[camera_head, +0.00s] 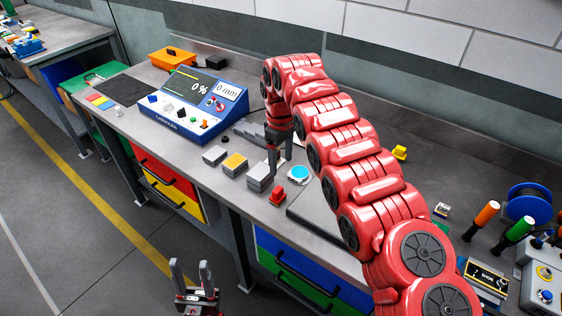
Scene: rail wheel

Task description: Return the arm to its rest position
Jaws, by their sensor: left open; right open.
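My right arm, red and jointed, reaches in from the lower right and arches over the workbench (330,247). Its gripper (280,161) points down, open, above or beside the grey blocks; its exact height over the bench cannot be told. My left gripper (190,268) is at the bottom, in front of the bench and over the floor, with its fingers pointing up, open and empty.
A blue console (191,107) reading 0 % stands left of my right gripper. Near that gripper are a grey block (259,176), a yellow-topped block (234,163), a red part (278,195) and a cyan disc (299,174). Screwdrivers (484,217) and a blue spool (528,203) stand right.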

